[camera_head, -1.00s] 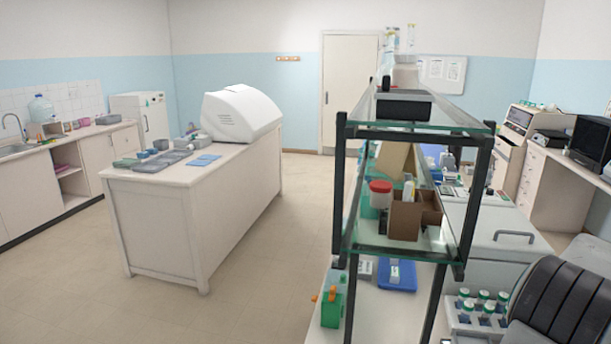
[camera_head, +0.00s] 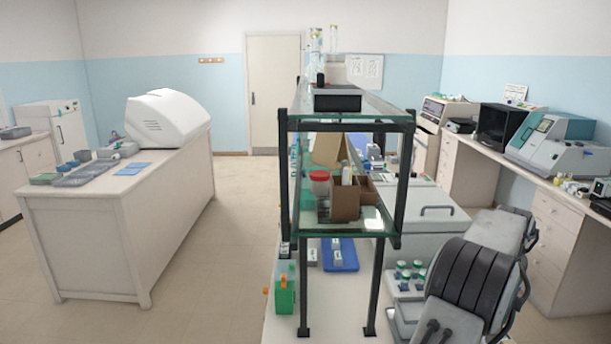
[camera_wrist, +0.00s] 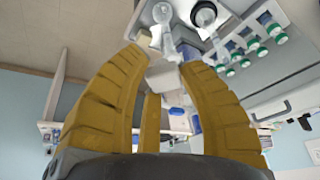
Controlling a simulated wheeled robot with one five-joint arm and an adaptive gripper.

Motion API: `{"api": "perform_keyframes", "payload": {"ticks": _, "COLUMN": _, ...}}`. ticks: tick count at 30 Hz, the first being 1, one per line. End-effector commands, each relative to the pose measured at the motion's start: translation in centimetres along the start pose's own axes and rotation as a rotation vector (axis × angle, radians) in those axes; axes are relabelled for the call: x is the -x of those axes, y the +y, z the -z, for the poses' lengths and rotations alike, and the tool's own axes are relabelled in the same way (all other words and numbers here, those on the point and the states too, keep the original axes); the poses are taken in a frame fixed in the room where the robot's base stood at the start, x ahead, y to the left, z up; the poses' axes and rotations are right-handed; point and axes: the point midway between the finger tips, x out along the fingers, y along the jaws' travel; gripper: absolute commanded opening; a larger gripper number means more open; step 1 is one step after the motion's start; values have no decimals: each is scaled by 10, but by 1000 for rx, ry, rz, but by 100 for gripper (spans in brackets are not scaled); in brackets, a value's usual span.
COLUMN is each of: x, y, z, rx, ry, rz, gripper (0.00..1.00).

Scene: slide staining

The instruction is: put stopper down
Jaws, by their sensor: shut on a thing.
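In the wrist view, the yellow ribbed fingers of my gripper (camera_wrist: 164,62) close in on a small pale, whitish piece (camera_wrist: 163,76) between their tips. This held piece appears to be the stopper, but its shape is partly hidden by the fingers. A clear glassy piece (camera_wrist: 166,32) with a rounded end lies just beyond the tips; I cannot tell whether it touches the held piece. The fingertips of my gripper cannot be made out in the head view.
Green-capped tubes in a rack (camera_head: 408,278) stand on the bench; they also show in the wrist view (camera_wrist: 262,45). A glass shelf unit (camera_head: 345,228) with dark posts rises beside them. A green box (camera_head: 285,290) stands near its left post. Floor at left (camera_head: 215,280) is clear.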

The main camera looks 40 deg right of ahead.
Motion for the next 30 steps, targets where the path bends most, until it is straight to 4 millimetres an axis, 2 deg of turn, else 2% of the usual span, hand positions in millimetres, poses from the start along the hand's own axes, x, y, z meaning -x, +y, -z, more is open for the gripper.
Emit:
{"api": "perform_keyframes", "payload": {"ticks": 5, "x": -12, "y": 0, "z": 8, "rx": 0, "ry": -6, "rz": 0, "gripper": 23}}
{"api": "perform_keyframes", "payload": {"ticks": 12, "x": -33, "y": 0, "z": -8, "rx": 0, "ry": -5, "rz": 0, "gripper": 23}}
{"api": "perform_keyframes", "payload": {"ticks": 17, "x": -46, "y": -20, "z": -21, "rx": 32, "ry": -5, "rz": 13, "gripper": 23}}
{"api": "perform_keyframes", "payload": {"ticks": 23, "x": -60, "y": -69, "z": -45, "rx": 116, "ry": -5, "rz": 48, "gripper": 23}}
{"api": "perform_keyframes", "payload": {"ticks": 26, "x": -67, "y": -105, "z": -64, "rx": 178, "ry": -5, "rz": 74, "gripper": 23}}
{"api": "perform_keyframes", "payload": {"ticks": 30, "x": -73, "y": -165, "z": -99, "rx": 291, "ry": -5, "rz": 120, "gripper": 23}}
